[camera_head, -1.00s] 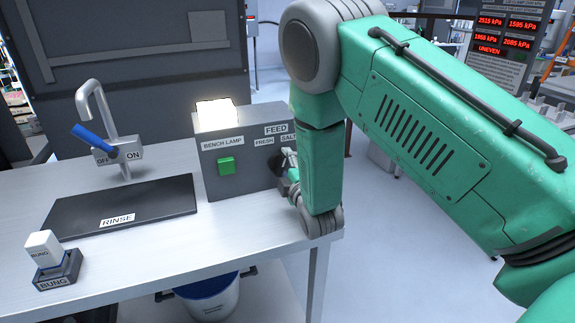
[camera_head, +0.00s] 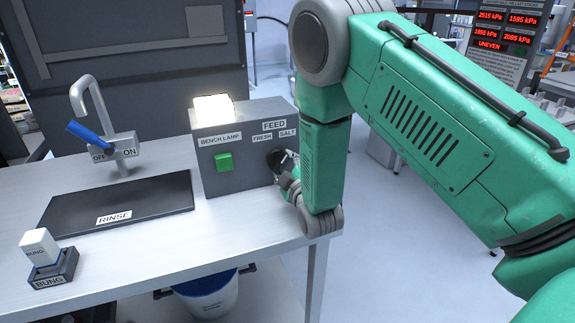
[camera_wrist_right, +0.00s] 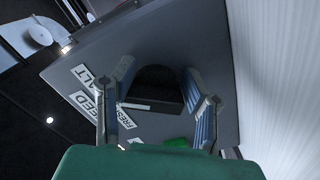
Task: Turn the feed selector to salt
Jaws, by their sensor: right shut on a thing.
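The feed selector is a dark knob on the front of a grey box (camera_head: 235,170), below the FEED label (camera_head: 274,125) and the FRESH (camera_head: 262,138) and SALT (camera_head: 287,133) labels. In the head view my right gripper (camera_head: 283,166) is at the knob and mostly covers it. In the right wrist view the dark knob (camera_wrist_right: 157,84) sits between the two fingers of my right gripper (camera_wrist_right: 158,75), which is shut on it. I cannot tell which label the knob points to. My left gripper is not in view.
The box carries a lit bench lamp (camera_head: 213,107) and a green button (camera_head: 224,162). To its left are a tap with a blue lever (camera_head: 90,134), a dark rinse mat (camera_head: 150,200) and a white bung in its holder (camera_head: 55,270). A bucket (camera_head: 210,297) stands below the bench.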

